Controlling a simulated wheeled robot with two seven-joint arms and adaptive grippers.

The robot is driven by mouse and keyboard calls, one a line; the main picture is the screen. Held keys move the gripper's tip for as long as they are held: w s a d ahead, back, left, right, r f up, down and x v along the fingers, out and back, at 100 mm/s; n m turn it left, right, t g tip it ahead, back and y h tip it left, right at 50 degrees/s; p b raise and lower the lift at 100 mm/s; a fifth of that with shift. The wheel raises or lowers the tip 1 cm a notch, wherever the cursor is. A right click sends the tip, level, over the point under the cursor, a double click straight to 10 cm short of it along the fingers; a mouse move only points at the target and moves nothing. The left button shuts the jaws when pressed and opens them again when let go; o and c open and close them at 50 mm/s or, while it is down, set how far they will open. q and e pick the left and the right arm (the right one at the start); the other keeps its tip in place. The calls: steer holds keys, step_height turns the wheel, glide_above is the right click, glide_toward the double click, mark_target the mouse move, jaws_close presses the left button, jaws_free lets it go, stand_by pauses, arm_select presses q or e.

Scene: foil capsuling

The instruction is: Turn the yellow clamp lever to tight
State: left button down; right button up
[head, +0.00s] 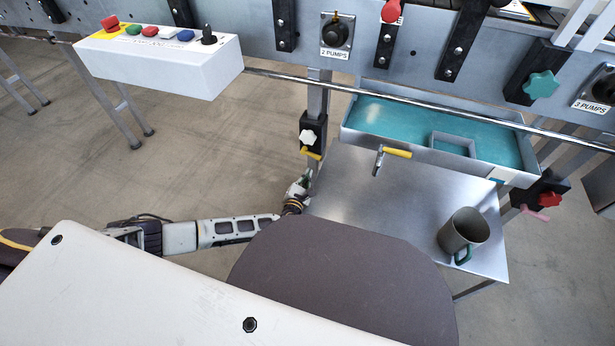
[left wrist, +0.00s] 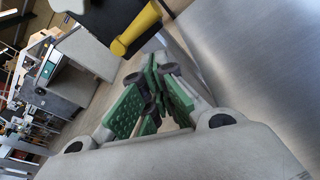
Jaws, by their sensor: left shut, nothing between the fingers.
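The yellow clamp lever (head: 311,154) sits at the lower end of a black clamp block (head: 312,131) on an upright post. In the left wrist view the lever (left wrist: 137,29) is a yellow bar with a rounded end, slanting from the dark block. My left gripper (head: 304,180) is just below the lever in the head view. In the left wrist view its green-padded fingers (left wrist: 157,78) are shut with nothing between them. The fingertips look close below the lever; I cannot tell whether they touch. My right gripper is not in view.
A teal-lined tray (head: 350,132) with a yellow-handled drain valve (head: 395,152) hangs right of the post. Below is a metal shelf (head: 365,195) with a grey mug (head: 462,232). A white button box (head: 165,63) is at upper left. Open floor lies left of the post.

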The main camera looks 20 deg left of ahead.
arm_select(q)
steer(key=s+r+p, duration=0.1)
steer(key=s+p, duration=0.3)
steer(key=s, duration=0.5)
steer(key=shift+s+r, duration=0.25)
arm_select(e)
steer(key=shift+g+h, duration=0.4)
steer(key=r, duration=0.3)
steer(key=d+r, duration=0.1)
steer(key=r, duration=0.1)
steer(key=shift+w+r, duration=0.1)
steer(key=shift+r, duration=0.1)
arm_select(q)
steer(key=shift+r, duration=0.15)
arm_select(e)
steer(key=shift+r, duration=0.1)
arm_select(q)
step_height(320, 180, up, 9)
steer(key=p, duration=0.9)
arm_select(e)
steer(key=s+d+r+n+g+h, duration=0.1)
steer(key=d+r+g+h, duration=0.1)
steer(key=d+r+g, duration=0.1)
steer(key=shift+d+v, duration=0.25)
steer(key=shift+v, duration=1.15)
